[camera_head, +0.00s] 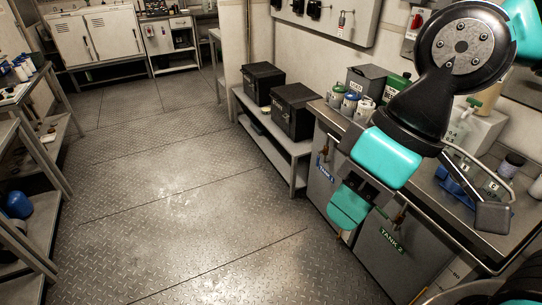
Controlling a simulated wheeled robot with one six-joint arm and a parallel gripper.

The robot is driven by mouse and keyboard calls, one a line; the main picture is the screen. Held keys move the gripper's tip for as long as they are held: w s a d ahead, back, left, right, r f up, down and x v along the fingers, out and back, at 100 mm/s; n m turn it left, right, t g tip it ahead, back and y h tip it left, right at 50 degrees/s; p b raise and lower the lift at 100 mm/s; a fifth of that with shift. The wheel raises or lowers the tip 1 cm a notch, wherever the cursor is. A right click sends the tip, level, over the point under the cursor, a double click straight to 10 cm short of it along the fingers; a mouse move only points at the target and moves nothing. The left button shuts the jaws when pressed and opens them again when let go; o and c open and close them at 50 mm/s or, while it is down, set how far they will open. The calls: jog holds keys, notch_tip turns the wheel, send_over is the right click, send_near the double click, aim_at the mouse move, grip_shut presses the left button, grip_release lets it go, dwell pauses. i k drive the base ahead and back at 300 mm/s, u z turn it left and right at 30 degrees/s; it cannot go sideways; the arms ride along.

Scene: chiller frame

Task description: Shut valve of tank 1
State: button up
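Tank 1 is a grey cabinet-like tank (318,190) with a blue "TANK 1" label (325,171), under the right-hand counter. A small brownish fitting (324,149) near the top of its front looks like its valve; its handle position is too small to tell. My black and teal arm comes down from the upper right and crosses in front of the tanks. My gripper end (347,212) is low in front of the boundary between tank 1 and tank 2, right of the label. Its fingers are not clear, and I cannot tell whether it touches anything.
Tank 2 (385,262) with a green label stands to the right, with a similar fitting (399,216). Bottles and canisters (350,104) stand on the counter. Black boxes (293,112) sit on a low shelf. The metal floor (190,200) is clear; benches line the left.

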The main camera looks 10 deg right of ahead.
aim_at(318, 159)
jog(key=u, duration=0.3)
jog(key=i, duration=1.75)
jog(key=z, duration=0.9)
jog(key=i, duration=0.5)
jog(key=z, duration=1.5)
jog(key=k, duration=0.95)
jog(key=z, duration=0.05)
